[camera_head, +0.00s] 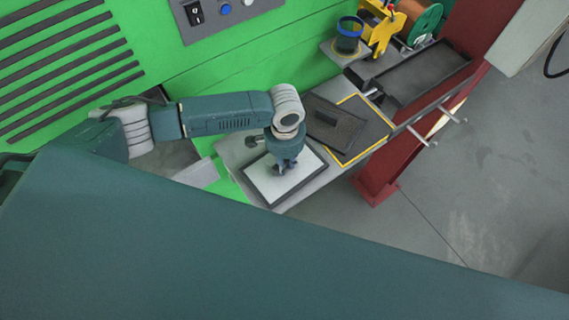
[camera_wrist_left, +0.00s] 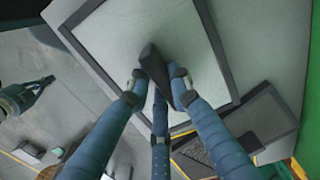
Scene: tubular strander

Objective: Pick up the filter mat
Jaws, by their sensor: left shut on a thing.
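The filter mat is a pale grey rectangular panel with a dark frame (camera_head: 262,186), lying on the grey shelf. It fills the upper middle of the left wrist view (camera_wrist_left: 120,32). My left gripper (camera_head: 283,168) points down at the middle of the panel. In the left wrist view its fingers (camera_wrist_left: 157,78) are closed around a dark handle on the panel, which is partly hidden by the fingers. What seems to be my right gripper (camera_wrist_left: 22,98) shows small at the left edge of the left wrist view, away from the mat; its finger state is unclear.
A dark tray-like piece with a block handle (camera_head: 333,124) and a dark yellow-edged mat (camera_head: 366,140) lie beside the panel. Farther along are a black tray (camera_head: 428,77), a blue cup (camera_head: 349,36) and a yellow tool (camera_head: 384,30). A green machine wall (camera_head: 200,75) stands behind.

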